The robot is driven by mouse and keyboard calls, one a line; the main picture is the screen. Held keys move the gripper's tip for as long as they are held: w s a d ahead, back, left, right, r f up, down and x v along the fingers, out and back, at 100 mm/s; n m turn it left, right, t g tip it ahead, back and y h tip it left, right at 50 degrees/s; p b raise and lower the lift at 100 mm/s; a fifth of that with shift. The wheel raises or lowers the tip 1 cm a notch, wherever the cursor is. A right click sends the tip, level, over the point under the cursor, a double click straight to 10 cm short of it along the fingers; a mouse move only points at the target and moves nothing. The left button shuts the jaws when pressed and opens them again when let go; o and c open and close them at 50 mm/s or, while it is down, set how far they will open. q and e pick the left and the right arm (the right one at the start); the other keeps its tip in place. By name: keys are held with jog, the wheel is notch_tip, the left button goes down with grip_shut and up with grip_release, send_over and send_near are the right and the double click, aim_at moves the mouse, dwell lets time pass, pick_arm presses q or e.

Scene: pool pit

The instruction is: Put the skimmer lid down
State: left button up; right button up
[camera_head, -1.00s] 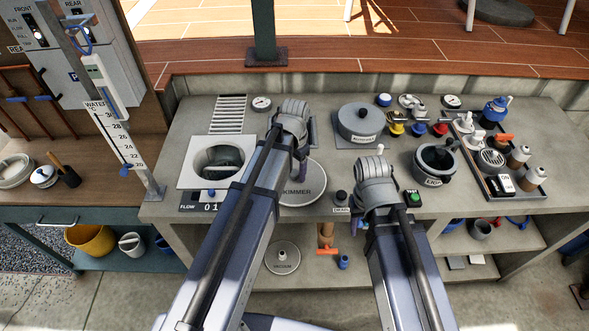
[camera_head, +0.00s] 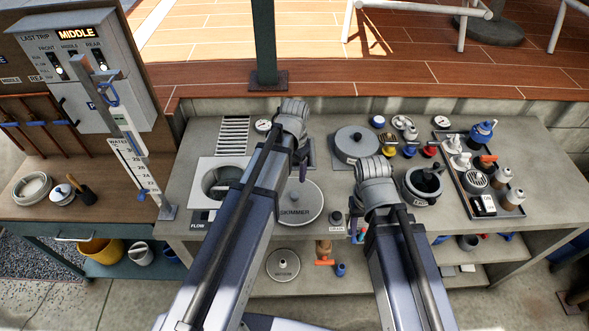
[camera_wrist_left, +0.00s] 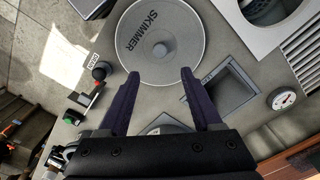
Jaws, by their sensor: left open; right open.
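The skimmer lid (camera_head: 305,208) is a flat grey disc marked SKIMMER with a central knob. It lies on the counter, right of the white-framed skimmer opening (camera_head: 198,172). In the left wrist view the lid (camera_wrist_left: 142,52) is whole and the opening's frame (camera_wrist_left: 247,33) is at upper right. My left gripper (camera_wrist_left: 160,75) is open and empty, with its fingertips apart at the lid's near edge in the picture. In the head view its fingers (camera_head: 300,166) show partly behind the wrist. My right gripper (camera_head: 361,232) is open, mostly hidden by its wrist, near the counter's front edge.
A round grey lidded pot (camera_head: 355,147), a dark-mouthed pot (camera_head: 409,192) and a tray (camera_head: 462,190) of bottles stand to the right. A slatted grate (camera_head: 233,135) and a gauge (camera_wrist_left: 284,99) are near the opening. A post (camera_head: 264,45) rises behind.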

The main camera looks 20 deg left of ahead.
pick_arm(q)
jog(key=s+d+n+y, duration=0.1)
jog(key=s+d+n, duration=0.1)
jog(key=s+d, duration=0.8)
jog(key=s, duration=0.4)
jog(key=shift+s+d, duration=0.15)
jog(key=shift+d, duration=0.1)
jog(key=shift+r, duration=0.1)
